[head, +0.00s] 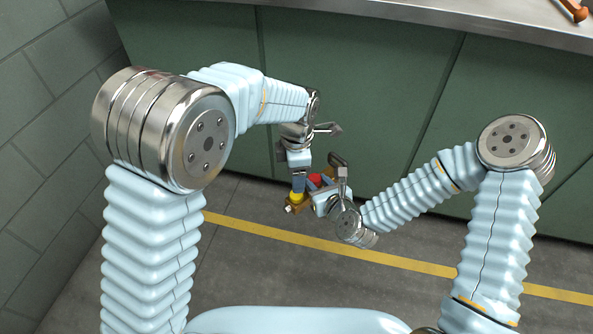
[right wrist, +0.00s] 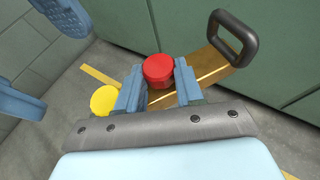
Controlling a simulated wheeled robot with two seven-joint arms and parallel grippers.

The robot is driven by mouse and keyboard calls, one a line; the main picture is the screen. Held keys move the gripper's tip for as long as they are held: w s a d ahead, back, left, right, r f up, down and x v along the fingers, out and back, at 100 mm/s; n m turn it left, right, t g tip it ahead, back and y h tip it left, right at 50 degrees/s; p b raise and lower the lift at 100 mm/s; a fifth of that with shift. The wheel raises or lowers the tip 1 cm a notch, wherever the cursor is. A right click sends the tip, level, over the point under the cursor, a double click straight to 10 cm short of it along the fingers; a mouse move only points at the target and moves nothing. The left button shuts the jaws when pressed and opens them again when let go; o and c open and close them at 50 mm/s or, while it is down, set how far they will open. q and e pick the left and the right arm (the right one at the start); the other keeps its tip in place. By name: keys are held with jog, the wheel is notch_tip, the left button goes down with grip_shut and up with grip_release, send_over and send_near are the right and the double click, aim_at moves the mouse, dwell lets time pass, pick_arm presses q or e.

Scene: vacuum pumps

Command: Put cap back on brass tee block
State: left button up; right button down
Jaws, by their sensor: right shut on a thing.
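A red cap (right wrist: 158,71) sits between the blue fingers of my right gripper (right wrist: 158,84), which is shut on it; the cap also shows in the head view (head: 316,181). A brass block (right wrist: 207,68) with a dark loop handle (right wrist: 232,38) lies behind the cap and fingers. I cannot tell whether cap and brass touch. A yellow round piece (right wrist: 104,99) is left of the fingers. In the head view my left gripper (head: 298,184) points down just above the yellow piece (head: 296,197). Its fingertips are too small to read.
A green cabinet front (head: 365,90) with a grey counter (head: 440,18) stands behind. An orange-handled tool (head: 574,10) lies at the counter's right end. A yellow line (head: 400,262) crosses the grey floor. Both grippers are close together.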

pick_arm(q)
notch_tip(320, 180, down, 8)
jog(key=shift+r, duration=0.2)
dwell(0.3)
jog(key=c, duration=1.1)
jog(key=m, duration=0.3)
jog(key=o, duration=1.2)
jog(key=shift+c, duration=0.2)
jog(key=shift+r, duration=2.3)
